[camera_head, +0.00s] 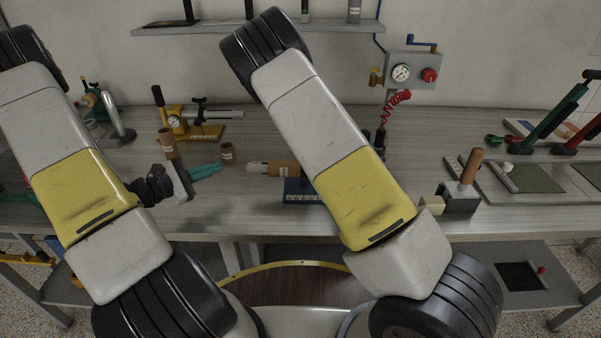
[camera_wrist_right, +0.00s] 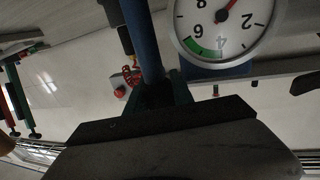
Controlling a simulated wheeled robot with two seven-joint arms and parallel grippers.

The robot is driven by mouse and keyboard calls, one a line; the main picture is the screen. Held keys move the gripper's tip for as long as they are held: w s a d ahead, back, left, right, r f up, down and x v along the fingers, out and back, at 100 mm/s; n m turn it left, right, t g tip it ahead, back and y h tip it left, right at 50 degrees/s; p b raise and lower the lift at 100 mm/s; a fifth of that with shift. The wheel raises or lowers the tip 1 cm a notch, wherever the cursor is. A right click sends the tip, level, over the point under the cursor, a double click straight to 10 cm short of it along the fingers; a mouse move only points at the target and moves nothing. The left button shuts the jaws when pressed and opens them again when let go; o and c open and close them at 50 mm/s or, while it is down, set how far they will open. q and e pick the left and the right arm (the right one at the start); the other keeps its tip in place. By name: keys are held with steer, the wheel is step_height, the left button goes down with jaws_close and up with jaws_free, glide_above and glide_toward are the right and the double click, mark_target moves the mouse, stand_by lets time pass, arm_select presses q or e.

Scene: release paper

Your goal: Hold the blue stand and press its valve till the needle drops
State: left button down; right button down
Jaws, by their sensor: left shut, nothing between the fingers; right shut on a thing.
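The blue stand's base (camera_head: 299,197) is on the table at the centre, partly hidden by my right arm. In the right wrist view my right gripper (camera_wrist_right: 160,95) is shut on its blue post (camera_wrist_right: 143,40). I cannot make out the valve. My left gripper (camera_head: 207,171) has teal fingers, is shut and empty, and is apart from the stand, to its left.
A dark block with a brown handle (camera_head: 460,197) is on the right. A wall gauge box (camera_head: 412,70) is at the back.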

stand_by(0.3)
steer(key=c, duration=1)
jaws_free()
arm_select(q)
steer(key=shift+s, duration=0.1)
